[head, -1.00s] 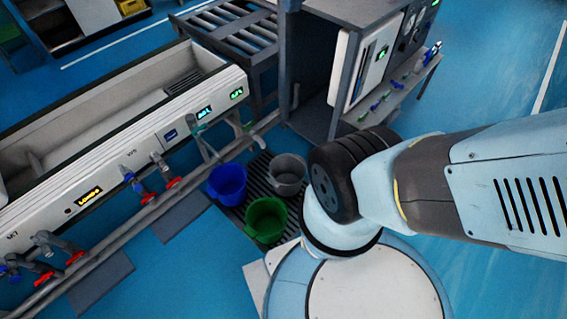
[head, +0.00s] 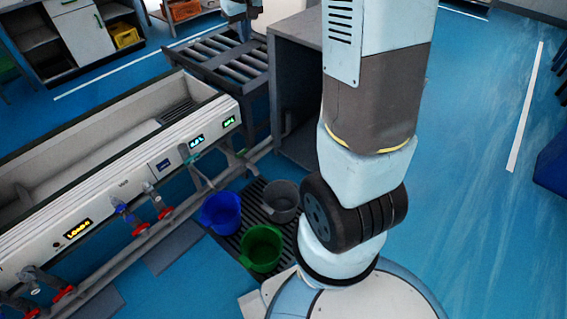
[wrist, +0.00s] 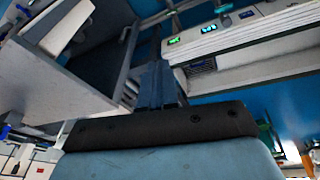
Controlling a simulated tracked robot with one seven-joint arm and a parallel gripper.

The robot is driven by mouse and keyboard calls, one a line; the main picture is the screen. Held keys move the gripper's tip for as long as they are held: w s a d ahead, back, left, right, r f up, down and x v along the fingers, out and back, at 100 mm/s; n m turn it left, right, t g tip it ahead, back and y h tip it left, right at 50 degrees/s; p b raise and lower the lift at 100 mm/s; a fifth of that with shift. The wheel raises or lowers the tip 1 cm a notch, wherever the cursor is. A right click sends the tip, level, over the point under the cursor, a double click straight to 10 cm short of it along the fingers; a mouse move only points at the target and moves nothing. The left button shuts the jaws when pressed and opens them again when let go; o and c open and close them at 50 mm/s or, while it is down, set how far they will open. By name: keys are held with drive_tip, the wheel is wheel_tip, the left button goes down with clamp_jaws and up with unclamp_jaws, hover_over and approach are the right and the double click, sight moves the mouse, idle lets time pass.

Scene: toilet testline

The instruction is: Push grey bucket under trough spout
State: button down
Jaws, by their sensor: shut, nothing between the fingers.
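The grey bucket (head: 281,201) stands upright on a dark slatted floor grate, at the grate's far right side. The blue bucket (head: 221,212) is left of it and the green bucket (head: 262,248) is nearer to me. The long white trough (head: 121,178) is at the left. A grey spout pipe (head: 199,177) with a teal handle slopes from its front toward the blue bucket. The grey bucket is not under that pipe. My gripper (wrist: 158,77) shows shut and empty in the wrist view, away from the buckets. I cannot make out the grey bucket in that view.
A roller table (head: 232,68) stands behind the trough's end. A grey cabinet (head: 296,88) stands right of it, partly behind my arm. Red-handled valves (head: 165,213) and a floor pipe run along the trough front. Blue floor at the right is open.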

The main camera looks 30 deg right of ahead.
drive_tip(key=w+d+f+n+g, duration=0.1)
drive_tip(key=w+f, duration=0.5)
drive_tip(key=f, duration=0.4)
drive_tip(key=w+d+f+g, duration=0.1)
drive_tip(key=w+f, duration=0.5)
drive_tip(key=f, duration=0.3)
wheel_tip(320, 180, down, 33)
drive_tip(key=w+n+g, duration=0.1)
drive_tip(key=w, duration=0.2)
drive_tip(key=s+f+g, duration=0.1)
drive_tip(key=s+f, duration=0.4)
drive_tip(key=f, duration=0.5)
drive_tip(key=s+f+n, duration=0.1)
drive_tip(key=s+f, duration=0.4)
drive_tip(key=f, duration=0.5)
drive_tip(key=s+f+g, duration=0.1)
drive_tip(key=s+f, duration=0.3)
drive_tip(key=f, duration=0.7)
drive_tip(key=s+d, duration=0.1)
drive_tip(key=s, duration=0.2)
drive_tip(key=s+d, duration=0.2)
drive_tip(key=s, duration=0.2)
drive_tip(key=s+d, duration=0.2)
drive_tip(key=s, duration=0.1)
drive_tip(key=shift+s+d+f, duration=0.1)
drive_tip(key=shift+s+f, duration=0.15)
drive_tip(key=shift+s, duration=0.15)
drive_tip(key=shift+f, duration=0.3)
drive_tip(key=shift+f, duration=0.1)
